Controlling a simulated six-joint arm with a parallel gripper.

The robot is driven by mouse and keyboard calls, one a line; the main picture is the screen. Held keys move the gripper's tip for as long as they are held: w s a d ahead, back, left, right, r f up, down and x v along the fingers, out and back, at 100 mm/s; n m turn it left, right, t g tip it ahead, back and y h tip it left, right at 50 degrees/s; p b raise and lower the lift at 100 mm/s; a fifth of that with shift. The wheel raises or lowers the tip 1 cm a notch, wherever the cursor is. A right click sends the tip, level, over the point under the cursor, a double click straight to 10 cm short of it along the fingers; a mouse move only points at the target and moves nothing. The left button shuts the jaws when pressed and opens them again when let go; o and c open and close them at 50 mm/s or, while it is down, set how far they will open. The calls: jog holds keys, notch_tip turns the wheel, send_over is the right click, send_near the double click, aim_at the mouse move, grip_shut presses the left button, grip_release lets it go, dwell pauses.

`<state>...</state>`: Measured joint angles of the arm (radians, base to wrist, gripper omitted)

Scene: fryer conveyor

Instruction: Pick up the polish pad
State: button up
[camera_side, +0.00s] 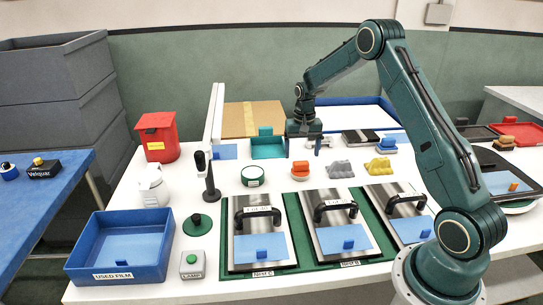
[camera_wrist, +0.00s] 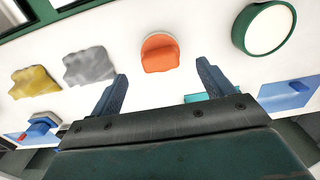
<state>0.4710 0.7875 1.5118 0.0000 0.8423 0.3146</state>
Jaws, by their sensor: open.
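A small orange pad with a raised grip and a pale underside (camera_side: 300,170) lies on the white table, in front of my gripper (camera_side: 304,138). It looks like the polish pad, though no label shows. In the wrist view the orange pad (camera_wrist: 160,53) sits ahead of the gap between my fingertips (camera_wrist: 161,72), not between the fingers. My gripper is open and empty, above the table and behind the pad in the side view.
A grey cloth (camera_side: 340,169) and a yellow cloth (camera_side: 379,167) lie right of the pad. A green-rimmed round dish (camera_side: 252,177) stands left. Lidded metal panels with black handles (camera_side: 260,240) lie in front. A teal tray (camera_side: 268,152) is close to my gripper.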

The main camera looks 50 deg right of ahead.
aim_at(301, 162)
jog(key=shift+f, duration=0.35)
jog(key=shift+w+d+f, duration=0.1)
jog(key=shift+f, duration=2.35)
jog(key=shift+c, duration=0.4)
jog(key=c, duration=1)
